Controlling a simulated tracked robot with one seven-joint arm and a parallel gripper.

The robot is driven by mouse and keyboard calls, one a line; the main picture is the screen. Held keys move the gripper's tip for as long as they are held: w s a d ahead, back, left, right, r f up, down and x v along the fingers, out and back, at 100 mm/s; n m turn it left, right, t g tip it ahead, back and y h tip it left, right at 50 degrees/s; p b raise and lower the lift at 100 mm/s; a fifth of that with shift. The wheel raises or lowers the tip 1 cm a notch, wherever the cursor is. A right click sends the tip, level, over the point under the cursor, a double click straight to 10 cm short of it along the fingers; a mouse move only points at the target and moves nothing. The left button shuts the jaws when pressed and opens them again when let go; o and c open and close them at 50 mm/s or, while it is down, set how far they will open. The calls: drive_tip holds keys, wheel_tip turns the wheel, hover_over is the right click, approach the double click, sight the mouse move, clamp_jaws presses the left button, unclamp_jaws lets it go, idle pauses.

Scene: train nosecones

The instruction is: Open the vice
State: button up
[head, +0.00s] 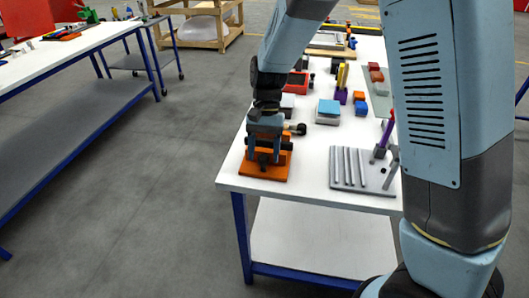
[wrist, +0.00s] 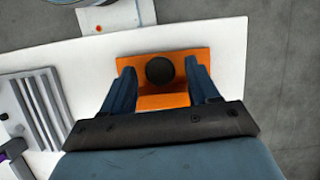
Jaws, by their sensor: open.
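The vice is orange with dark parts and sits at the near left corner of the white table; its orange base (head: 262,172) shows in the head view. A dark round knob (wrist: 160,71) lies in the middle of the orange vice (wrist: 142,66) in the wrist view. My gripper (head: 264,158) is over the vice, pointing down. In the wrist view my gripper (wrist: 160,79) is open, with one blue finger on each side of the knob. I cannot tell whether the fingers touch it. A handle with a dark round end (head: 299,129) sticks out to the right behind my gripper.
A grey ribbed plate (head: 362,182) lies right of the vice on the white table (head: 308,168). A blue-topped block (head: 328,108) and several coloured blocks stand farther back. Another long bench (head: 60,55) is at the left, with open floor between.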

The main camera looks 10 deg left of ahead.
drive_tip(key=shift+s+f, duration=0.1)
drive_tip(key=shift+f, duration=0.15)
drive_tip(key=shift+c, duration=0.4)
drive_tip(key=c, duration=0.9)
drive_tip(key=n+h, duration=0.1)
drive_tip(key=n, duration=0.1)
drive_tip(key=n+h, duration=0.1)
drive_tip(key=n, duration=0.2)
drive_tip(key=shift+a+n+t, duration=0.15)
drive_tip(key=shift+n+t, duration=0.15)
drive_tip(key=shift+c, duration=0.2)
drive_tip(key=shift+r, duration=0.1)
drive_tip(key=o, duration=0.9)
drive_tip(key=shift+a, duration=0.1)
drive_tip(key=shift+o, duration=0.6)
